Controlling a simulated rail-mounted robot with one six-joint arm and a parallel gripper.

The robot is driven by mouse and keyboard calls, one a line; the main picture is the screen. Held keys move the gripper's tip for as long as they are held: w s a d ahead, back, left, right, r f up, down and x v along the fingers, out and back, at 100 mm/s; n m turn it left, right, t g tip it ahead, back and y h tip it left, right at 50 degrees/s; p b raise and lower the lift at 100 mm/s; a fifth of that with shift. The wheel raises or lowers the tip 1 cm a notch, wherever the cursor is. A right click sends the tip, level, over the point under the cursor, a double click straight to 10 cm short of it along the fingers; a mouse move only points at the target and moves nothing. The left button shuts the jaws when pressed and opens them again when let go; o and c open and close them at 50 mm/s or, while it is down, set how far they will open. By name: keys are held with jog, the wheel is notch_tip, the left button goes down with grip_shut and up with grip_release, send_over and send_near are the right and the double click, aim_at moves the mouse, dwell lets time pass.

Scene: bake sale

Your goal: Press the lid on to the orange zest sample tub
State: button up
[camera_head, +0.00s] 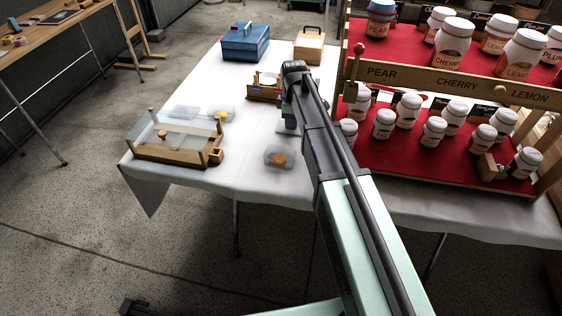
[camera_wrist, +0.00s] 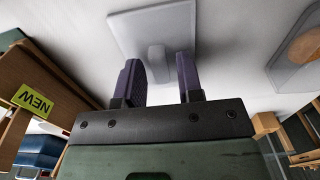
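My gripper (camera_wrist: 160,64) is open, its two dark fingers spread on either side of a small grey tab (camera_wrist: 157,56). The tab stands on a pale, square, translucent lid (camera_wrist: 134,24) over the white cloth. Gaps show between the tab and both fingers. In the head view my arm mostly hides my gripper (camera_head: 288,126), and I cannot make out the lid there. A clear tub with an orange-brown round patch (camera_head: 280,157) sits on the cloth near the front edge. A similar tub (camera_wrist: 287,62) shows at the right of the wrist view.
A small wooden stand (camera_head: 264,92), blue box (camera_head: 245,45) and wooden box (camera_head: 309,48) are further back. The red jar display (camera_head: 395,150) stands close right of my arm.

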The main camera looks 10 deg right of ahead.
jog(key=c, duration=0.6)
jog(key=shift+o, duration=0.2)
notch_tip(320, 180, up, 5)
jog(key=p, duration=0.5)
jog(key=shift+r, duration=0.2)
jog(key=shift+f, duration=0.15)
